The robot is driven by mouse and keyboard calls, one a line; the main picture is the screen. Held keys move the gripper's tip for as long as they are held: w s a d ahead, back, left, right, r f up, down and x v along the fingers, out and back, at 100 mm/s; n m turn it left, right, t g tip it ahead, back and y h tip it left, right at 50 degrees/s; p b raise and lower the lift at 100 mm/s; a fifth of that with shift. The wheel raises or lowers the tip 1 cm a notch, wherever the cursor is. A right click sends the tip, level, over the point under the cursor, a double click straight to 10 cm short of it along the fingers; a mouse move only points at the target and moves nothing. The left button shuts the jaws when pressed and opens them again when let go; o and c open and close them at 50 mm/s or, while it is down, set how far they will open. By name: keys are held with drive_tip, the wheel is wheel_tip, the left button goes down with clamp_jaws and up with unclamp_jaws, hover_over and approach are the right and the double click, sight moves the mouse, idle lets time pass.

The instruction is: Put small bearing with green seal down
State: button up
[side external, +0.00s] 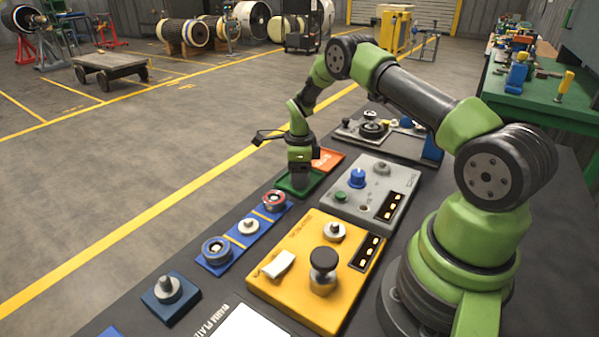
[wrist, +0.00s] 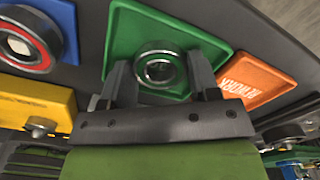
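In the wrist view a small round bearing (wrist: 159,44), with a bright metal ring, sits between the two fingers of my gripper (wrist: 160,80). The fingers appear to touch it on both sides. Its seal colour is hard to make out. Behind it is a green tray (wrist: 122,30). In the side view my gripper (side external: 300,178) points down over this green tray (side external: 284,184), low and close to its surface. The bearing is hidden there by the gripper. I cannot tell whether the bearing touches the tray floor.
An orange tray marked REWORK (side external: 330,158) adjoins the green one. A blue rack (side external: 233,243) nearby holds bearings, one with a red seal (side external: 274,200). A yellow stand (side external: 290,298) and a grey stand (side external: 338,208) with knobs and posts are close by.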

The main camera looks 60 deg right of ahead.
drive_tip(key=shift+o, duration=0.3)
drive_tip(key=shift+r, duration=0.1)
drive_tip(key=s+a+r+n+t, duration=0.1)
drive_tip(key=a+r+n, duration=0.2)
drive_tip(key=r, duration=0.9)
drive_tip(key=s+a+r+n+t, duration=0.1)
drive_tip(key=a+r+n, duration=0.3)
drive_tip(key=r, duration=0.7)
drive_tip(key=s+a+r+n+t+y, duration=0.1)
drive_tip(key=s+a+r+n+t, duration=0.1)
drive_tip(key=s+a+n, duration=0.4)
drive_tip(key=s+a+r+n+t+y, duration=0.1)
drive_tip(key=s+a+r+n+t, duration=0.2)
drive_tip(key=s+n, duration=0.9)
drive_tip(key=s+a+r, duration=0.2)
drive_tip(key=a, duration=0.2)
drive_tip(key=shift+r, duration=0.25)
drive_tip(key=shift+s, duration=0.1)
